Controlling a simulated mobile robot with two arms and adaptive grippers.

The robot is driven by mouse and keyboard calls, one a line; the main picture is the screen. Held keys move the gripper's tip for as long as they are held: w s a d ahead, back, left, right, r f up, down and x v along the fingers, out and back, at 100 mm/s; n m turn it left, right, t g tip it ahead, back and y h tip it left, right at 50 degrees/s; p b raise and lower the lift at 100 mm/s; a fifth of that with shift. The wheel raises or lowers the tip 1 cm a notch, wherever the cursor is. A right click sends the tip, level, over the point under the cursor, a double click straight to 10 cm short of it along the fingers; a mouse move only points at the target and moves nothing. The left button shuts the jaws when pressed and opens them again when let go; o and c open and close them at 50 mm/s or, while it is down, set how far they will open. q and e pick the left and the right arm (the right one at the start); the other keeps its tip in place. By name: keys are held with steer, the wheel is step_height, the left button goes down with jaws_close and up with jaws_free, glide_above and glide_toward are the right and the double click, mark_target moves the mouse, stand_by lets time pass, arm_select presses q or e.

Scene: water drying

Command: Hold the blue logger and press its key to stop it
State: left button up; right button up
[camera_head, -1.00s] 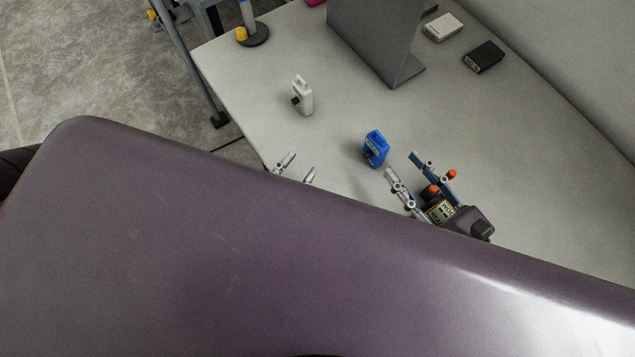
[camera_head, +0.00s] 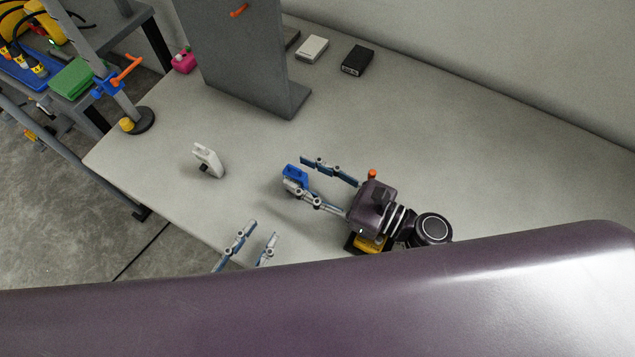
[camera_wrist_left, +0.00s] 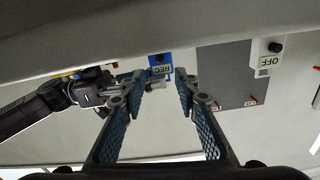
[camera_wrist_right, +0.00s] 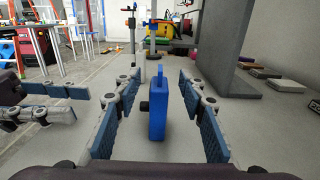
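The blue logger (camera_head: 294,173) stands upright on the table; its REC label (camera_wrist_left: 161,70) reads upside down in the left wrist view. A dark round key (camera_wrist_right: 144,106) sticks out from its left side in the right wrist view. My right gripper (camera_head: 297,176) is open, its fingers on either side of the logger, with gaps visible on both sides in the right wrist view. My left gripper (camera_head: 262,231) is open and empty near the table's front edge, below and left of the logger. In its wrist view the logger shows between and beyond its fingertips.
A white logger (camera_head: 208,160) marked OFF (camera_wrist_left: 266,62) stands to the left. A grey upright panel (camera_head: 235,60) stands behind. A white box (camera_head: 312,48) and a black box (camera_head: 357,60) lie at the back. The table's right side is clear.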

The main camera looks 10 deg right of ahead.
steer(key=shift+w+a, duration=0.4)
steer(key=shift+a, duration=0.15)
jaws_close()
arm_select(q)
jaws_close()
stand_by(1.1)
